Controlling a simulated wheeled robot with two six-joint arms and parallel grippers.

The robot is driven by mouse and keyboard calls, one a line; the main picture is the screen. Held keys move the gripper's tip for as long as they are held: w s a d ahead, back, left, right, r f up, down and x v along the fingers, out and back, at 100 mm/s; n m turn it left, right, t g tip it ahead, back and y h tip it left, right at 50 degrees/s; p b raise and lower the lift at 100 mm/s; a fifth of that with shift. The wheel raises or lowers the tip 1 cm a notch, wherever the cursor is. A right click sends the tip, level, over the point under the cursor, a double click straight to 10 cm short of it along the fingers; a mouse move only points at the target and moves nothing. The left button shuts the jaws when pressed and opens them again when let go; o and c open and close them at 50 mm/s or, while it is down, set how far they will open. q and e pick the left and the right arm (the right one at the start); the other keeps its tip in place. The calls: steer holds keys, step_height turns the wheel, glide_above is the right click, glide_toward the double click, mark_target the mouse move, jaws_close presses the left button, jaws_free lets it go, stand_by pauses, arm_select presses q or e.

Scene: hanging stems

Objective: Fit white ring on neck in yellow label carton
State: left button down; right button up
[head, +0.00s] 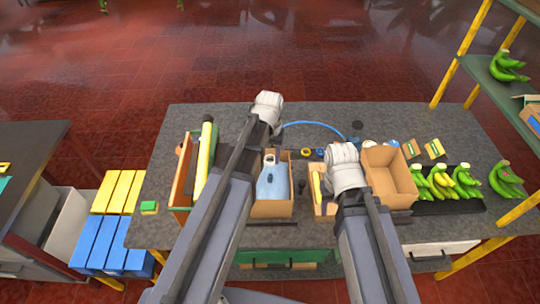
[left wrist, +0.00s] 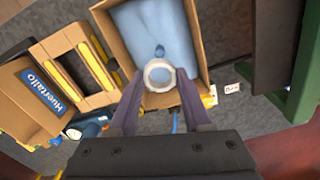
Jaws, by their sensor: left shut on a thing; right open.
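My left gripper (left wrist: 158,84) is shut on a white ring (left wrist: 159,84). It holds the ring over the carton (left wrist: 195,27) with the pale blue bottle (left wrist: 150,24) inside. A small dark blue spot on the bottle lies just beyond the ring; I cannot tell whether the ring touches the neck. A bit of yellow (left wrist: 209,98) shows at this carton's near right corner. The left fingertips are hidden there. My right gripper (head: 342,168) is over the bench, right of that carton, its fingers mostly hidden.
An empty open carton (head: 390,192) stands right of my right gripper. Bananas (head: 440,182) lie on a black tray further right. A narrow box (head: 182,185) with a yellow roll stands left. A blue hose (head: 315,124) curves behind. The bench's back left is bare.

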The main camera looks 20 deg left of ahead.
mark_target(270, 175)
arm_select(q)
steer(key=shift+f, duration=0.6)
arm_select(e)
steer(key=shift+f, duration=0.6)
arm_select(q)
step_height(270, 175, down, 9)
steer(key=b, duration=0.9)
steer(key=shift+f+b, duration=0.15)
steer(key=shift+b, duration=0.25)
arm_select(e)
step_height(270, 175, down, 9)
steer(key=shift+f, duration=0.15)
arm_select(q)
steer(key=shift+f+b, duration=0.55)
arm_select(e)
steer(key=shift+f, duration=0.6)
arm_select(q)
jaws_free()
steer(key=shift+r, duration=0.15)
arm_select(e)
steer(key=shift+r, duration=0.15)
arm_select(q)
steer(key=shift+r+p, duration=1.35)
steer(key=shift+p, duration=0.2)
arm_select(e)
steer(key=shift+r, duration=1.4)
